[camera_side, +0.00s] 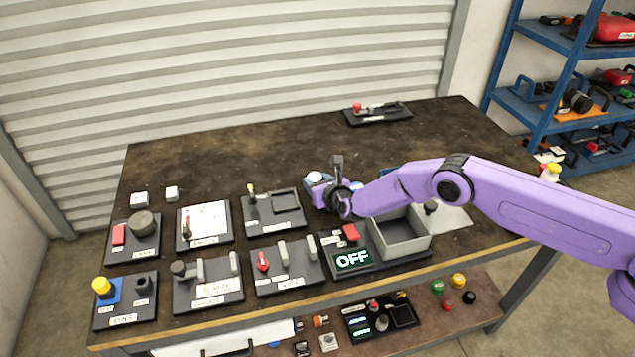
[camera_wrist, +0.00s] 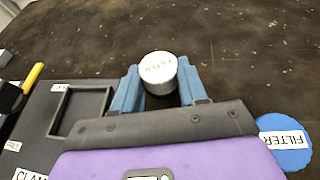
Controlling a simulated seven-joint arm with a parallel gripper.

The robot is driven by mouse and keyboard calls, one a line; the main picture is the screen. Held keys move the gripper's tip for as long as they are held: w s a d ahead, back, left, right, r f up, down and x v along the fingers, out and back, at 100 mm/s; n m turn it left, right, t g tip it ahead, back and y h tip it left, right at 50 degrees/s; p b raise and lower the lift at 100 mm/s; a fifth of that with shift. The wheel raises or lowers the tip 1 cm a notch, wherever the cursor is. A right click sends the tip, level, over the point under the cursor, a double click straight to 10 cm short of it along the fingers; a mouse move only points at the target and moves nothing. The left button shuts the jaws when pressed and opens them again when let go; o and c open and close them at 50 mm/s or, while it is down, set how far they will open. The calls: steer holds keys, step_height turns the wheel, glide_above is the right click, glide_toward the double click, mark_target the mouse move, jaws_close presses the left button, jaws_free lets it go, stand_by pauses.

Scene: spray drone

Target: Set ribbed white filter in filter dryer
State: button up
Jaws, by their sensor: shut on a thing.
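The white filter (camera_wrist: 159,68), a short round cylinder with a label on its top, sits between the two blue fingers of my gripper (camera_wrist: 160,88) in the wrist view. My gripper is shut on it. In the side view the filter (camera_side: 314,176) shows as a small white top at my gripper (camera_side: 320,186), over the table's middle, behind the front stations. Its ribs are too small to make out. I cannot read a dryer label.
A blue disc labelled FILTER (camera_wrist: 287,142) lies right of my gripper in the wrist view. A black plate with a square recess (camera_wrist: 80,108) and yellow handle is at left. Several labelled stations line the table's front. The table's back is mostly clear, except a black plate (camera_side: 377,114).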

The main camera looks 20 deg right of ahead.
steer(key=shift+f, duration=0.1)
steer(key=o, duration=1.2)
steer(key=shift+s+r, duration=0.1)
steer(key=shift+r, duration=0.1)
steer(key=shift+s+d+r, duration=0.1)
steer(key=shift+s+r, duration=0.1)
steer(key=shift+s, duration=0.3)
steer(key=shift+v, duration=5.35)
